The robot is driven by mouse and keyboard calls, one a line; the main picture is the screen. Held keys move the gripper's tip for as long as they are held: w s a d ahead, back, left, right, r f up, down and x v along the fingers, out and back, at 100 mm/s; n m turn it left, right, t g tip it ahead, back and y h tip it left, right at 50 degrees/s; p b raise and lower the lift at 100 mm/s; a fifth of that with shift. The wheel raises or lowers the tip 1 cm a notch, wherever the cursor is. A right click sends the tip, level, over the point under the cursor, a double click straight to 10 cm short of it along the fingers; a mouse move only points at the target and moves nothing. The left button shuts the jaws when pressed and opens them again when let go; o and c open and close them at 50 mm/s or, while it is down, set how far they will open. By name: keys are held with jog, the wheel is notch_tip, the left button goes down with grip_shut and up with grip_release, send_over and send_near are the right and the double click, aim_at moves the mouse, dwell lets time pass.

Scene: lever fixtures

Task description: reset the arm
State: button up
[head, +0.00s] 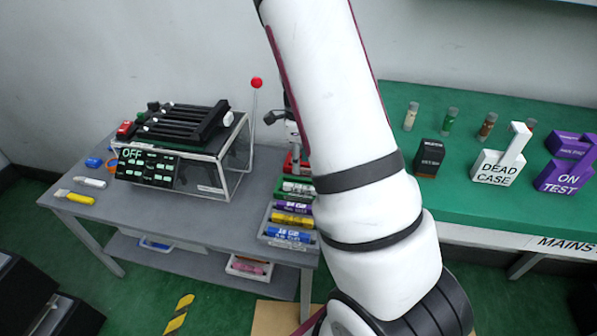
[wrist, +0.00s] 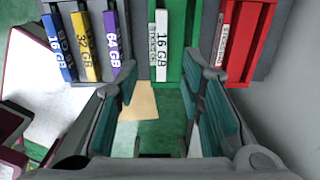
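My white arm (head: 352,120) rises through the middle of the head view and hides part of the bench and rack. In the head view my gripper is mostly hidden behind the arm. In the wrist view my gripper (wrist: 162,72) is open, with teal-padded fingers apart at left and right and nothing held between them. Beyond the fingertips is a rack (head: 264,233) of coloured slots. It holds a blue stick (wrist: 58,45), a yellow stick (wrist: 84,45), a purple stick (wrist: 112,38), a white 16 GB stick (wrist: 161,45) in a green slot, and a stick in a red slot (wrist: 240,45).
A device (head: 180,150) reading OFF, with a red-knobbed lever (head: 256,84), stands on the grey table (head: 120,222). The green bench (head: 470,210) at right carries vials, a black box (head: 428,157), a white DEAD CASE bin (head: 497,170) and a purple ON TEST bin (head: 565,178).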

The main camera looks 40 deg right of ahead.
jog(key=shift+r, duration=0.8)
jog(key=s+a+r+n+y, duration=0.1)
jog(key=s+a+r+n, duration=0.45)
jog(key=a+r, duration=0.2)
jog(key=s+a+r+n+y, duration=0.1)
jog(key=s+a+r+n, duration=0.3)
jog(key=a+r+n, duration=0.35)
jog(key=s+a+r+n+h, duration=0.1)
jog(key=s+a+r+n, duration=0.2)
jog(key=s+n, duration=0.6)
jog(key=s+a+r+n+h, duration=0.1)
jog(key=s+a+r+n, duration=0.15)
jog(key=s+n, duration=0.6)
notch_tip(320, 180, up, 21)
jog(key=s+m+t+p, duration=0.2)
jog(key=t+p, duration=0.2)
jog(key=p, duration=1.5)
jog(key=shift+s+a, duration=0.25)
jog(key=shift+s, duration=0.1)
